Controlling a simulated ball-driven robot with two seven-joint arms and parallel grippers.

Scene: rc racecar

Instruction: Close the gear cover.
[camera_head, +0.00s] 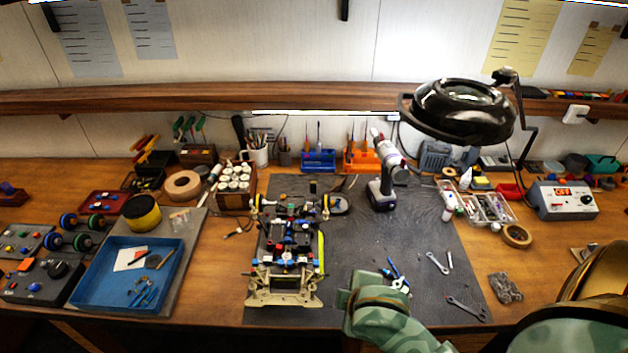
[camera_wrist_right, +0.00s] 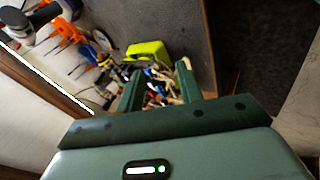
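The RC car (camera_head: 285,255) stands on the dark mat in the middle of the head view. A yellow-green part (camera_head: 321,252) runs along its right side. In the right wrist view a bright yellow-green piece (camera_wrist_right: 148,51) shows beyond the fingers, beside the car's crowded inner parts. I cannot tell for sure which part is the gear cover, or how it sits. My right gripper (camera_wrist_right: 160,68) has its two green fingers spread apart, with nothing clearly held between them, and points at the car. In the head view its fingers are hard to make out. My left gripper is not in view.
A cordless drill (camera_head: 382,185) stands behind the car to the right. A magnifier lamp (camera_head: 462,112) overhangs the back right. Wrenches (camera_head: 466,307) and a blue tool lie on the mat (camera_head: 365,240). A blue tray (camera_head: 110,290) is at the left. The mat right of the car is mostly clear.

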